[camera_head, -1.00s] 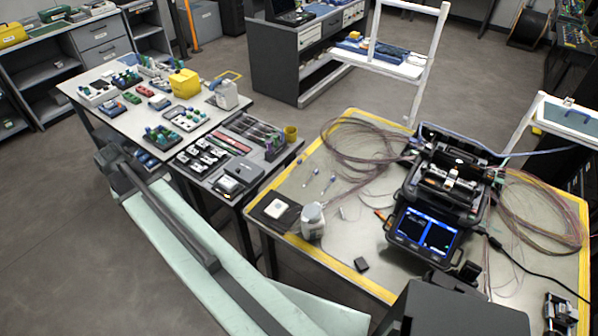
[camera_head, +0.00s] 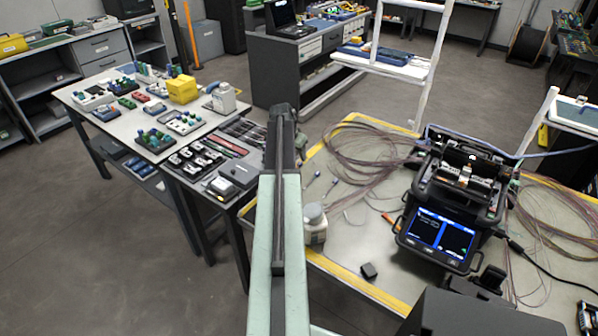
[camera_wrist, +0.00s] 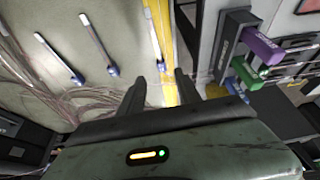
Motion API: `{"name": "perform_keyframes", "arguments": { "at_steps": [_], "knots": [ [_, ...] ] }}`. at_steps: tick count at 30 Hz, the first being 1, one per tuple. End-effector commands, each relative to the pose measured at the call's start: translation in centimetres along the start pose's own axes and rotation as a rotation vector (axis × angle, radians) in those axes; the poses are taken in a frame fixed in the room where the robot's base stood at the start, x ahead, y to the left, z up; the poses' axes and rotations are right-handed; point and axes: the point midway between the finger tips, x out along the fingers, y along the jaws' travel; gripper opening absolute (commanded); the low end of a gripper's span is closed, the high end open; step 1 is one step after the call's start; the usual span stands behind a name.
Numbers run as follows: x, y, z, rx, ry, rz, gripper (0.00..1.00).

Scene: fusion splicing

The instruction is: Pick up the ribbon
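Thin pinkish-purple fibre strands lie in loose coils (camera_head: 365,155) on the splicing table, left of the splicer (camera_head: 445,205). I cannot tell which strand is the ribbon. In the wrist view the strands (camera_wrist: 50,92) run across the left side. My gripper (camera_wrist: 159,76) is open, its two dark fingers apart with nothing seen held between them. It is above the table's yellow edge, right of the coils in the wrist view. In the head view my arm reaches forward, with its dark end left of the coils; its fingertips are not clear there.
White sticks with blue ends (camera_wrist: 98,42) lie on the table. A white bottle (camera_head: 314,224) stands beside my arm. A side table (camera_head: 235,205) holds black tools; purple (camera_wrist: 262,45) and green parts show close by. A small black block (camera_head: 369,271) lies near the front edge.

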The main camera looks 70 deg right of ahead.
Motion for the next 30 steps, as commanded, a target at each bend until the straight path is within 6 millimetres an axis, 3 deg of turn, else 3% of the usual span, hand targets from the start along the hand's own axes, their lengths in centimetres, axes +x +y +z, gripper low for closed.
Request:
{"name": "perform_keyframes", "arguments": {
  "at_steps": [5, 13, 20, 21, 25, 30],
  "knots": [
    [0.9, 0.0, 0.2, -0.001, 0.000, 0.000, 0.40],
    [5.3, -0.1, 0.7, 0.000, 0.000, 0.000, 0.40],
    [5.2, -0.1, 0.4, -0.001, -0.001, 0.000, 0.40],
    [5.2, -0.1, 0.4, -0.001, -0.001, 0.000, 0.37],
    [5.2, 0.0, 0.4, -0.001, -0.001, 0.000, 0.01],
    [5.2, 0.0, 0.4, 0.000, -0.001, 0.000, 0.00]
  ]
}}
